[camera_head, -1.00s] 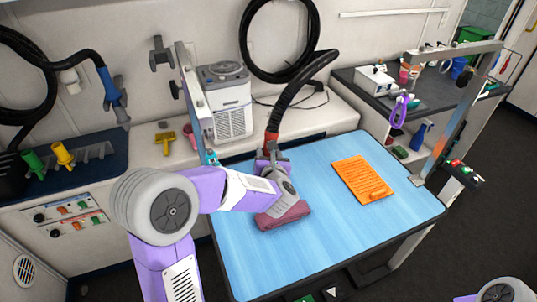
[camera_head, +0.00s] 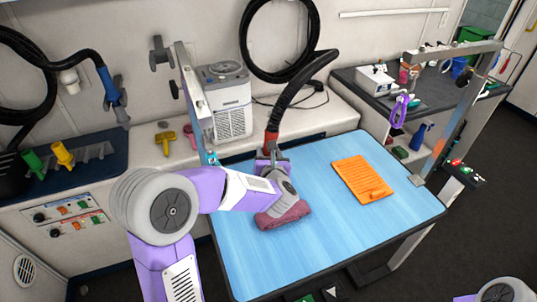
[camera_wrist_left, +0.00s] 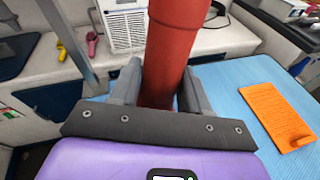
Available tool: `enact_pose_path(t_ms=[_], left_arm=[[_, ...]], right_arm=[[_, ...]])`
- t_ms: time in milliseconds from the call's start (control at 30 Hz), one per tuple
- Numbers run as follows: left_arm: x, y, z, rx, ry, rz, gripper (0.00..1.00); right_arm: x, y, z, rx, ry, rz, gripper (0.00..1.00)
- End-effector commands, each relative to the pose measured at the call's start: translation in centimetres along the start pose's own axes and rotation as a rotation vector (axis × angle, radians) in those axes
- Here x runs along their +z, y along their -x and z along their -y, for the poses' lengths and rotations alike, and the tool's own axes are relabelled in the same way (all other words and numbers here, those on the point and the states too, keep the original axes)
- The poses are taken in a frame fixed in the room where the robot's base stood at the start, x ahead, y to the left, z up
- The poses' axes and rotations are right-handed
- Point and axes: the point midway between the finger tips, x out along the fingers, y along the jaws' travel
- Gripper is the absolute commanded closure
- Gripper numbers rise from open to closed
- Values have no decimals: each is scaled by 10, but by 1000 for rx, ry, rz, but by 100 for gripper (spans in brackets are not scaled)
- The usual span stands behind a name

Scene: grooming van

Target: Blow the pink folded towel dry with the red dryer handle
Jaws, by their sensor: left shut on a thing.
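My left gripper (camera_head: 272,157) is shut on the red dryer handle (camera_head: 270,137), whose black hose rises behind it. In the left wrist view the red handle (camera_wrist_left: 172,58) stands between the two grey fingers. The pink folded towel (camera_head: 285,213) lies on the blue table top (camera_head: 330,235), partly hidden behind my left wrist. The handle is above the table on the far side of the towel; its nozzle end is hidden by my gripper, so I cannot tell where it points. My right gripper is out of view.
An orange mat (camera_head: 363,180) lies on the right of the table. A white dryer unit (camera_head: 228,102) stands behind the table. A metal grooming arm (camera_head: 455,115) rises at the table's right side. The table's front right area is clear.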

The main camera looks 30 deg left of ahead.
Motion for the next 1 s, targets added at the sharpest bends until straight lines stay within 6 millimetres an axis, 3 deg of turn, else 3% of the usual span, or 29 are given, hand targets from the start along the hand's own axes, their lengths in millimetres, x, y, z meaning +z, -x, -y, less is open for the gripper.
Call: enact_pose_path(t_ms=[333,700,1000], left_arm=[[2,0,2,0,1,4,90],[8,-4,28,-1,2,4,90],[10,-6,36,1,1,3,90]], right_arm=[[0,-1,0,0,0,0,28],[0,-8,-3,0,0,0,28],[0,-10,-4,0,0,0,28]])
